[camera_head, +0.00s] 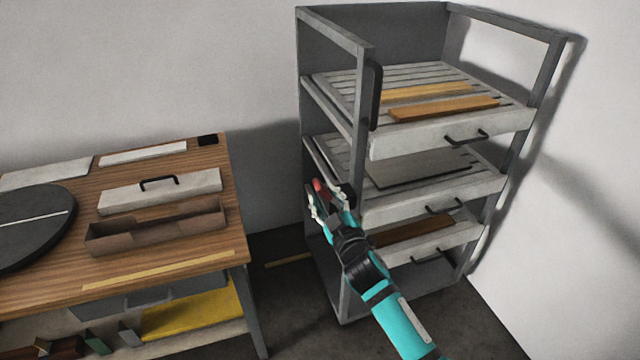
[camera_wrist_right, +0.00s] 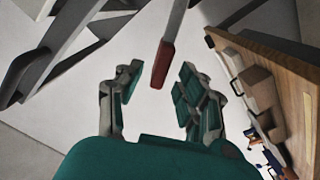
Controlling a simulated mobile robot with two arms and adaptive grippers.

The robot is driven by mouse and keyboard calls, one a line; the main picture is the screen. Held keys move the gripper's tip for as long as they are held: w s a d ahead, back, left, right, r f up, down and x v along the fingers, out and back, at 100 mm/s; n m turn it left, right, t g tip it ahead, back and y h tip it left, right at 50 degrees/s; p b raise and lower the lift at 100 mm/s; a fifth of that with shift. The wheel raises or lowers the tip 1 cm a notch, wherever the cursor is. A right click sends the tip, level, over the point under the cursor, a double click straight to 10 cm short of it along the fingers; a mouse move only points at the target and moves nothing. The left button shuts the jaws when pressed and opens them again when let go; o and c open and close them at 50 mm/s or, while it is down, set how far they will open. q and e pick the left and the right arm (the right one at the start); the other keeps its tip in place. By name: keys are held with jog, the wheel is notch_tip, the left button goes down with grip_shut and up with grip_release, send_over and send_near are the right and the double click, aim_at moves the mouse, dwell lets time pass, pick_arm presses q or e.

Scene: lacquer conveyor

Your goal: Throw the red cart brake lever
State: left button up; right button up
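The red brake lever (camera_head: 319,188) is on the left side of the grey cart (camera_head: 359,190); only a small red part shows in the head view, beside my right gripper. In the right wrist view the lever's red grip (camera_wrist_right: 163,64) hangs on a grey bar, ahead of and between the fingers. My right gripper (camera_head: 331,192) is open, with a finger on each side of the red grip in the right wrist view (camera_wrist_right: 155,88). Whether a finger touches the lever I cannot tell. My left gripper is not in view.
The cart carries slatted trays with handles and wooden strips (camera_head: 443,109). A black vertical handle (camera_head: 375,97) is on its near left post. A wooden table (camera_head: 170,243) with a dark round turntable (camera_head: 30,228) and an open brown box (camera_head: 155,235) stands left; a floor gap separates them.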

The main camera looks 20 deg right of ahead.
aim_at(320, 187)
jog(key=w, duration=0.5)
jog(key=shift+a, duration=0.1)
grip_shut()
dwell(0.4)
